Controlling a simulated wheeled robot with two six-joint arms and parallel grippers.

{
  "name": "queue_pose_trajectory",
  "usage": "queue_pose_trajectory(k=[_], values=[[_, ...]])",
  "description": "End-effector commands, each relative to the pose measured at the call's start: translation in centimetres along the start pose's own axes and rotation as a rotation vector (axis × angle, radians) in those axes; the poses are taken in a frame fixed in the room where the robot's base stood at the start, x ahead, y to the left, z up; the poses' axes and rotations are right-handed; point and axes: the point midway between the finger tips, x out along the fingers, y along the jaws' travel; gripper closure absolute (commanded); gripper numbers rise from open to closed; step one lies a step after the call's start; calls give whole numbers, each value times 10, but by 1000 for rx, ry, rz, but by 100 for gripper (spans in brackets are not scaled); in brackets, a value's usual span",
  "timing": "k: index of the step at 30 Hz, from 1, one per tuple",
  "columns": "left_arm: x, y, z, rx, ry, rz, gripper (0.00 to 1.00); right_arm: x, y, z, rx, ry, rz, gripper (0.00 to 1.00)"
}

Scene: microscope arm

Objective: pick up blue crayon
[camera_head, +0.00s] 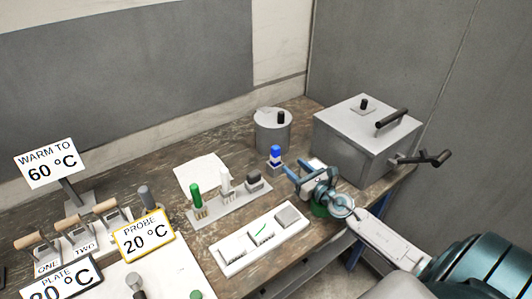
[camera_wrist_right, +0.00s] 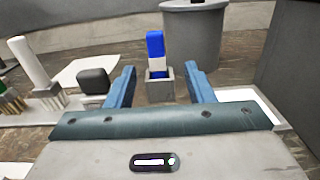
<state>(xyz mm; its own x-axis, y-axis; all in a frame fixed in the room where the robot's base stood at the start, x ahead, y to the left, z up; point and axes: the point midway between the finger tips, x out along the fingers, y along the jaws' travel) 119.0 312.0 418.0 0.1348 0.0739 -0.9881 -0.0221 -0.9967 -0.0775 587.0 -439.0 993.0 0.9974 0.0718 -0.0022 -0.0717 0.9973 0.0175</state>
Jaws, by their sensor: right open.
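The blue crayon (camera_head: 275,153) stands upright in a small grey holder at the end of the rack on the bench. It also shows in the right wrist view (camera_wrist_right: 155,48), blue on top with a white band, its lower end hidden in the holder (camera_wrist_right: 160,86). My right gripper (camera_head: 296,178) is open and empty, just to the right of the crayon and nearer the bench edge in the head view. In the right wrist view its two blue fingers (camera_wrist_right: 158,82) are apart, with the crayon beyond and between them. My left gripper is not in view.
A grey cylindrical pot (camera_head: 271,134) stands behind the crayon. A lidded metal box (camera_head: 352,146) with black handles is at the right.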

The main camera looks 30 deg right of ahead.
Motion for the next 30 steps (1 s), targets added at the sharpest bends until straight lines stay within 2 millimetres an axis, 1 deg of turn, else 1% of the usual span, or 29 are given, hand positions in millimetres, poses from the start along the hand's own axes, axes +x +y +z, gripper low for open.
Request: queue_pose_trajectory(k=[2, 5, 6, 9, 11, 14, 17, 19, 22, 25, 27, 30], values=[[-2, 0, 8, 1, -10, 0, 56, 4, -1, 0, -19, 6, 6, 52], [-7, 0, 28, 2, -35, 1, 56, 16, -1, 1, -21, 5, 5, 52], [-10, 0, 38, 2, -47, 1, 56, 22, -1, 2, -19, 3, 5, 52], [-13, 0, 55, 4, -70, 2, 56, 37, 0, 1, -19, 4, 5, 52], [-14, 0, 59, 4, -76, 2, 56, 45, 0, 1, -19, 4, 6, 52], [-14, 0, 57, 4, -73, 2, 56, 54, 0, 0, -18, 4, 6, 52], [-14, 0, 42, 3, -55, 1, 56, 58, 0, 0, -17, 6, 6, 52], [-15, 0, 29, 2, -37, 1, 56, 64, 2, 2, -16, 5, 6, 52], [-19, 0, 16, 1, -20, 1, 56, 78, 4, 6, -16, 3, 5, 52], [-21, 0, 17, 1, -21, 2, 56, 92, 6, 6, -15, 4, 6, 52], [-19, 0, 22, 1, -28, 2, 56, 100, 6, 4, -16, 4, 5, 52], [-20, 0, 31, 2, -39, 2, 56, 107, 6, 4, -17, 5, 6, 52]])
